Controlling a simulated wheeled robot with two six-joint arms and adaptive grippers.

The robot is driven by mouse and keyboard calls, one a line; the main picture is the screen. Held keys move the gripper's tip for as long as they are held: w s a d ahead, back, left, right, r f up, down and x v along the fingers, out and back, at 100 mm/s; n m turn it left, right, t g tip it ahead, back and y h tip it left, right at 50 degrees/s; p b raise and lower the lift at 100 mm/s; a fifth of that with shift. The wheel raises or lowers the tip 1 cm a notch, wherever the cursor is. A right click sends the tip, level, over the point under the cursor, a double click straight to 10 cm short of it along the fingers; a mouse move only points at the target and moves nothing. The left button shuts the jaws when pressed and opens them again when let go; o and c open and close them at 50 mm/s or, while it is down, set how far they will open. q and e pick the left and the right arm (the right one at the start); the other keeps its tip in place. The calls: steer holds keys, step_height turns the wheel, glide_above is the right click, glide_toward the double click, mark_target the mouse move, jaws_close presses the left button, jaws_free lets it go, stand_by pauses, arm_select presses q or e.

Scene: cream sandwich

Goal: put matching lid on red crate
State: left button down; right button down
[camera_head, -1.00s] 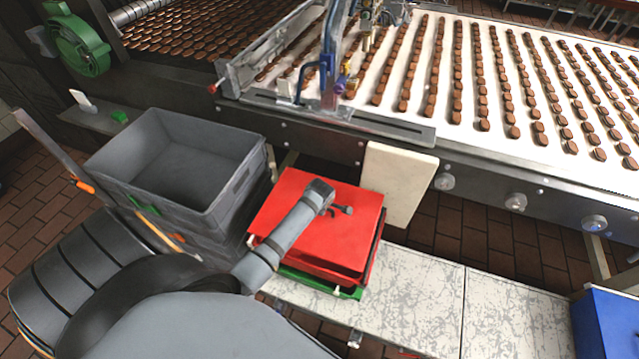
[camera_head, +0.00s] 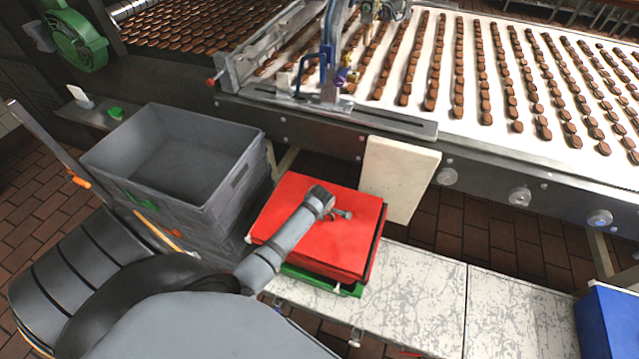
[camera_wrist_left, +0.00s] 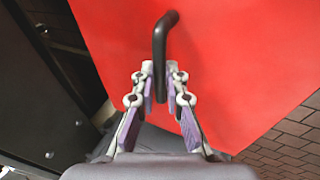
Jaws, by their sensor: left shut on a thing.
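The red lid (camera_head: 358,242) lies flat over the red crate (camera_head: 371,263) on the light bench, with edges that look nearly lined up. The crate is mostly hidden under the lid. My left gripper (camera_head: 340,214) is over the middle of the lid, shut on its dark handle. In the left wrist view my gripper's fingers (camera_wrist_left: 161,85) close around the black handle (camera_wrist_left: 160,45), and the red lid (camera_wrist_left: 230,50) fills the area beyond. My right gripper is in neither view.
Grey stacked crates (camera_head: 180,165) stand just left of the red crate. A pale board (camera_head: 400,180) hangs behind it by the conveyor (camera_head: 480,80) with rows of biscuits. The speckled bench (camera_head: 430,300) is clear to the right, up to a blue crate (camera_head: 608,322).

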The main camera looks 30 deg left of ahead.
arm_select(q)
steer(key=shift+f+b, duration=0.75)
steer(key=shift+f, duration=0.8)
steer(key=c, duration=1.3)
jaws_free()
steer(key=v, duration=1.2)
